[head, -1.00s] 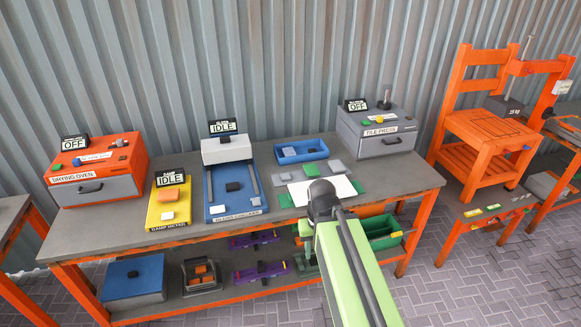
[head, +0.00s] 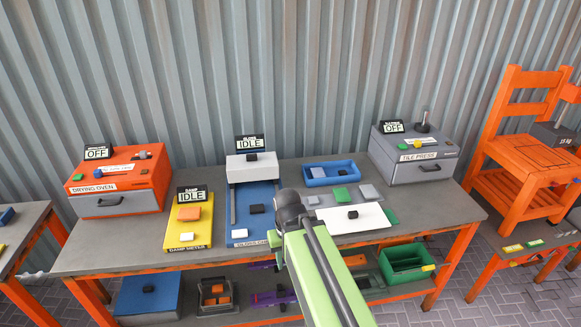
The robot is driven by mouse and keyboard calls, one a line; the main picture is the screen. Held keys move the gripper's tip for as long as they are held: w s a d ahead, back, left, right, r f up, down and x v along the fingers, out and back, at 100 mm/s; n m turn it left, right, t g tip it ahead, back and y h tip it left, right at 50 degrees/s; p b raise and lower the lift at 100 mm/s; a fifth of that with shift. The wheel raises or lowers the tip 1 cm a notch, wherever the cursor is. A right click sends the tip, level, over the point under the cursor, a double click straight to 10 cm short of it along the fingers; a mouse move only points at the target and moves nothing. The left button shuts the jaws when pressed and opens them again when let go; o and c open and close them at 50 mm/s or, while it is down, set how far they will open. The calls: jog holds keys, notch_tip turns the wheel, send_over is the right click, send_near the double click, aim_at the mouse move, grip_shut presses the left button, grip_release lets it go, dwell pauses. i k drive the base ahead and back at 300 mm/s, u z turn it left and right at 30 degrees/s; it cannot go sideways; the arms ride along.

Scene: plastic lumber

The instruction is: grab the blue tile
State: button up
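I cannot make out a separate blue tile with certainty. A blue tray (head: 361,178) stands at the back of the workbench, with a pale piece and a small dark piece inside, too small to identify. In front of it lie a green tile (head: 341,195) and a grey tile (head: 368,192). My arm reaches up from the bottom, its dark rounded joint over the bench between the blue gloss checker (head: 242,204) and the white sheet (head: 372,219). My gripper's fingers are not in view. The arm hides part of the bench front and lower shelf.
The orange drying oven (head: 118,185) and yellow damp meter (head: 180,238) stand left on the workbench (head: 120,248). The grey tile press (head: 412,155) stands at the back right. A green bin (head: 405,256) is on the shelf below.

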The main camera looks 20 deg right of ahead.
aim_at(317, 172)
jog(key=u, duration=0.5)
jog(key=i, duration=1.3)
jog(key=z, duration=0.1)
